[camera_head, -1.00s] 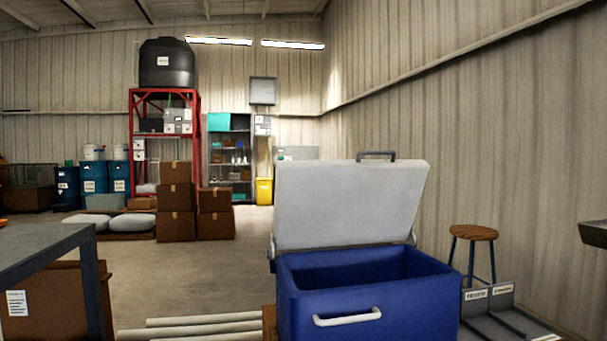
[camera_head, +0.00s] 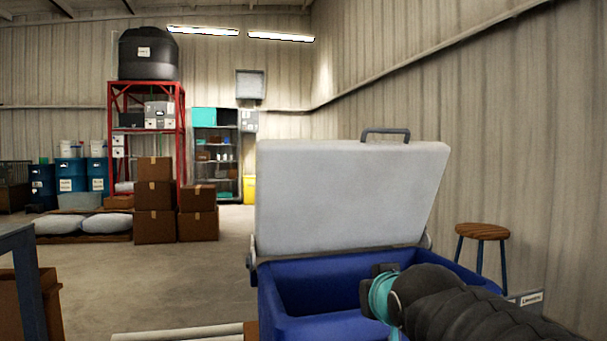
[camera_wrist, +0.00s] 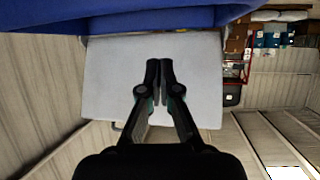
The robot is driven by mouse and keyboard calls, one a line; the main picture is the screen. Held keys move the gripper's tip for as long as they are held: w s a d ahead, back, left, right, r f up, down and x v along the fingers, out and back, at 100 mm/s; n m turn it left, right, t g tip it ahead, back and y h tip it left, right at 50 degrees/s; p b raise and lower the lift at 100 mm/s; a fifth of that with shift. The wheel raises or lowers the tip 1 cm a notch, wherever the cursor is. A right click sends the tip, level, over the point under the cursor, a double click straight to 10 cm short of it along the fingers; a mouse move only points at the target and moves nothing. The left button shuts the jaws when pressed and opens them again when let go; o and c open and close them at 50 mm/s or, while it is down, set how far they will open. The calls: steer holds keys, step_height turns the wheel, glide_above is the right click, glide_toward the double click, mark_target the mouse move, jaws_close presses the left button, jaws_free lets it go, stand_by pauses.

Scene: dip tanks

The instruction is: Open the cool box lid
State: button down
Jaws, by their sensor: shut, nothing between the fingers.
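The blue cool box (camera_head: 288,327) stands in front of me with its pale grey lid (camera_head: 345,195) raised, standing up from the hinges at the back rim. A dark handle (camera_head: 386,131) sits on the lid's top edge. The lid (camera_wrist: 105,85) also fills the middle of the wrist view, with the blue box (camera_wrist: 130,18) above it. My gripper (camera_wrist: 160,66) is shut and empty, its fingertips seen against the lid's inner face; I cannot tell the gap. In the head view my arm covers the box's right part and front.
A wooden stool (camera_head: 482,232) stands right of the box by the corrugated wall. Brown cartons (camera_head: 154,197) and a red rack (camera_head: 182,125) are at the back left. A table (camera_head: 20,262) edges in at the left.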

steer(key=w+a+r+t+y+b, duration=0.1)
steer(key=w+a+r+t+b, duration=0.25)
steer(key=w+r, duration=0.5)
steer(key=n+t+y+b, duration=0.2)
steer(key=t+y+b, duration=0.1)
steer(key=t, duration=0.3)
glide_toward(302, 151)
steer(key=shift+g, duration=0.25)
steer(key=p+x, duration=0.3)
steer(key=x, duration=0.4)
steer(key=shift+r, duration=0.25)
steer(key=shift+p, duration=0.3)
